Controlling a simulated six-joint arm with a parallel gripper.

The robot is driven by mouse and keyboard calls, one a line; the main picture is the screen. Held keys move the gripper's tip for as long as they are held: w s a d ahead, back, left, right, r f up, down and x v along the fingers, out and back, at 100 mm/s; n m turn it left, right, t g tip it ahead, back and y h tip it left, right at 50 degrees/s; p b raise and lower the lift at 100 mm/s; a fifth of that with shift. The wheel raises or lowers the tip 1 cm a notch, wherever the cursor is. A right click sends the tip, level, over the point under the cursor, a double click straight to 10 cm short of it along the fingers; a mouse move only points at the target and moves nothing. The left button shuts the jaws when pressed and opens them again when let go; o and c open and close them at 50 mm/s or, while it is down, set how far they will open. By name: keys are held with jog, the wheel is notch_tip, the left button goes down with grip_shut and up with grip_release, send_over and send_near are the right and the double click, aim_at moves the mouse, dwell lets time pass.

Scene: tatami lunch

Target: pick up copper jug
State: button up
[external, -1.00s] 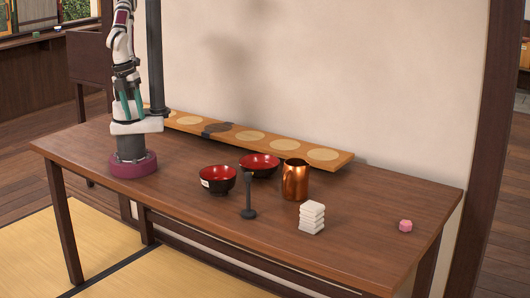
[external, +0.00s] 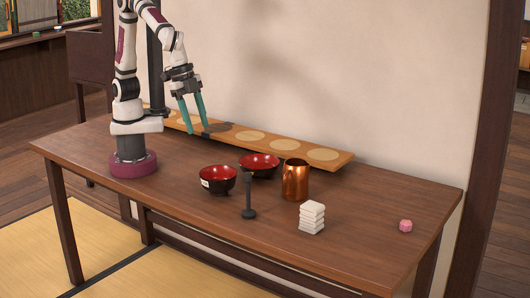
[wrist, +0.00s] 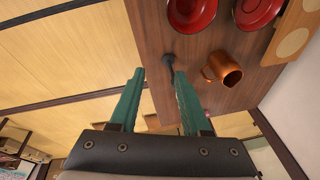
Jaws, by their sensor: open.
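The copper jug (external: 295,180) stands upright on the table, right of the two red-and-black bowls. In the wrist view the copper jug (wrist: 228,72) shows from above with its handle toward the left. My gripper (external: 194,122) is raised above the left part of the table, with its teal fingers spread and nothing between them. It is well to the left of the jug and higher. In the wrist view my gripper (wrist: 158,72) is open, and the jug lies to the right beyond the fingertips.
A front bowl (external: 218,179) and a rear bowl (external: 259,165) sit left of the jug. A dark slim stand (external: 248,198) is in front. A white stack (external: 312,217) and a pink block (external: 405,226) are to the right. A long wooden board (external: 345,156) runs behind.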

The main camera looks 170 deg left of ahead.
aim_at(292, 182)
jog(key=a+f+n+y, duration=0.1)
jog(key=a+f+n, duration=0.15)
jog(key=a, duration=0.65)
jog(key=a+f+n, duration=0.2)
jog(key=a+n, duration=0.2)
jog(key=a, duration=0.6)
jog(key=x, duration=1)
jog(key=w+x, duration=0.1)
jog(key=x, duration=0.4)
jog(key=shift+w+d+f, duration=0.1)
jog(key=shift+d+f, duration=0.1)
jog(key=shift+f, duration=0.15)
grip_shut()
